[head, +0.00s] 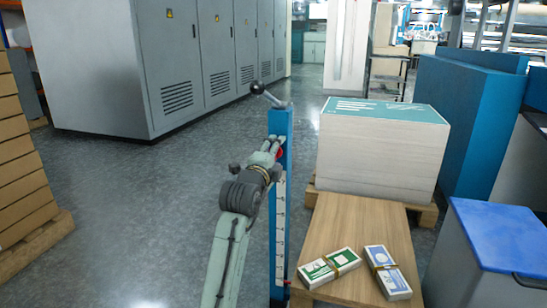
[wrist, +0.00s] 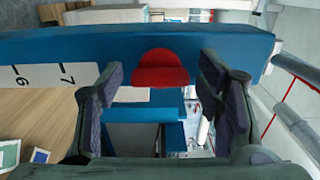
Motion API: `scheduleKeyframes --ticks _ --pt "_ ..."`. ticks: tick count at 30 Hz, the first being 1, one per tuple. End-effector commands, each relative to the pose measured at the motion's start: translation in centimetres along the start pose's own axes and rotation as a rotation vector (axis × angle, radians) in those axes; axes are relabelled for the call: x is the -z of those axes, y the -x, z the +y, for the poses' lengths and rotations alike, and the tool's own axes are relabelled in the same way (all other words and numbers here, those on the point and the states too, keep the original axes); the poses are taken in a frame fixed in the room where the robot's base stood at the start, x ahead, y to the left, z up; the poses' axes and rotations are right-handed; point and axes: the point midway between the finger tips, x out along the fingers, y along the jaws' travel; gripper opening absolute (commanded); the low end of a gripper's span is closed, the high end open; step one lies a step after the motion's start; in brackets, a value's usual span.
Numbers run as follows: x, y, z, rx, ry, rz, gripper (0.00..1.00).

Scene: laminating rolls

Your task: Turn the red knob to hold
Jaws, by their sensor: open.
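The red knob (wrist: 159,68) sits on the side of the blue post (wrist: 225,45) in the wrist view. Only a small bit of the red knob (head: 280,154) shows in the head view, mostly hidden behind my gripper. My gripper (wrist: 160,74) is open, with one finger on each side of the knob and clear gaps between. In the head view my gripper (head: 268,147) is at the upper part of the blue post (head: 281,125). A lever with a black ball (head: 257,87) tops the post. I see no "hold" mark.
A white numbered scale (head: 281,225) runs down the post. A wooden board (head: 350,228) with banded card packs (head: 330,268) lies to the right. Behind it stands a large paper stack (head: 380,150). Grey cabinets (head: 170,65) stand at the back left, with open floor before them.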

Motion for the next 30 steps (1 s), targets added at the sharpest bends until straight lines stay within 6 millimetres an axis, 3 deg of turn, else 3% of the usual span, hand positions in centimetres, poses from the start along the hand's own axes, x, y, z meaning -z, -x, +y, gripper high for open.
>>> scheduleKeyframes --ticks 5,18,24,30 --pt "-0.1 1.9 0.0 0.001 0.001 -0.001 0.60" --pt "-0.1 10.5 0.0 0.001 0.001 -0.002 0.60" --pt "0.0 11.9 0.0 0.000 0.001 0.000 0.60" --pt "0.0 12.0 0.0 0.000 0.000 0.000 0.60"
